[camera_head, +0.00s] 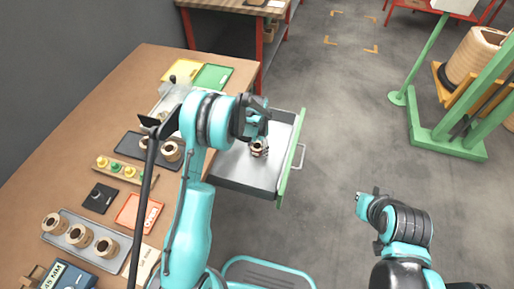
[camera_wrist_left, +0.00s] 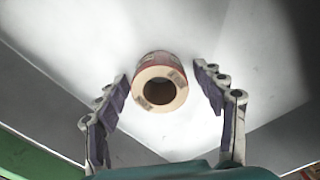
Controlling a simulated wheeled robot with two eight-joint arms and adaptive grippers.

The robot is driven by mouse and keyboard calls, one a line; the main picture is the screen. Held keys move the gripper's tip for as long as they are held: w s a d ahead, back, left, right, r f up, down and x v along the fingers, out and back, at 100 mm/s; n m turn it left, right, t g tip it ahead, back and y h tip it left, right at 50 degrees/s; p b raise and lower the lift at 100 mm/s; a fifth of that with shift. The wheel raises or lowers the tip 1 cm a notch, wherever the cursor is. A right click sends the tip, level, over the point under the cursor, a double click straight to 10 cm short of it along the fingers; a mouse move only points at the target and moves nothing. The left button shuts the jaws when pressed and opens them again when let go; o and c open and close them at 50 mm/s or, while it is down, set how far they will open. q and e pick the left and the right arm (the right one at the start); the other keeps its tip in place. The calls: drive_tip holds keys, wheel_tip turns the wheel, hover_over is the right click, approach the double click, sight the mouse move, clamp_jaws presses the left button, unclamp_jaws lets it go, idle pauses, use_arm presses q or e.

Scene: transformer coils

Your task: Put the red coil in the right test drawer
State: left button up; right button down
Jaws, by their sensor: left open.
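The coil (camera_head: 259,148) with a dark reddish band sits in the open drawer (camera_head: 232,170), which has a green front and a handle. In the left wrist view the coil (camera_wrist_left: 160,82) shows its tan end ring, dark centre hole and a red-brown side, resting on the pale drawer floor. My left gripper (camera_head: 257,132) is over the drawer, just above the coil. In the wrist view its fingers (camera_wrist_left: 163,88) are spread apart, one on each side of the coil, with gaps between. My right arm (camera_head: 400,225) is at the lower right; its fingers cannot be made out.
The brown workbench (camera_head: 150,70) on the left holds a grey tray with several coils (camera_head: 78,236), a dark tray (camera_head: 130,146), a red card (camera_head: 140,212), and yellow and green trays (camera_head: 212,76). A green frame (camera_head: 440,130) stands at right. The floor between is clear.

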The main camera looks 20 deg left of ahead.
use_arm(q)
drive_tip(key=s+r+n+t+p, duration=0.1)
drive_tip(key=s+r+p, duration=0.25)
drive_tip(key=r, duration=1.65)
drive_tip(key=s+r+n+t, duration=0.2)
drive_tip(key=s+r, duration=0.5)
drive_tip(key=r, duration=0.1)
drive_tip(key=s+r+n+t, duration=0.2)
drive_tip(key=s+n+t, duration=0.1)
drive_tip(key=s, duration=1.2)
drive_tip(key=shift+s+t+p, duration=0.25)
drive_tip(key=shift+t+p, duration=0.1)
drive_tip(key=shift+t, duration=0.25)
drive_tip(key=shift+a, duration=0.15)
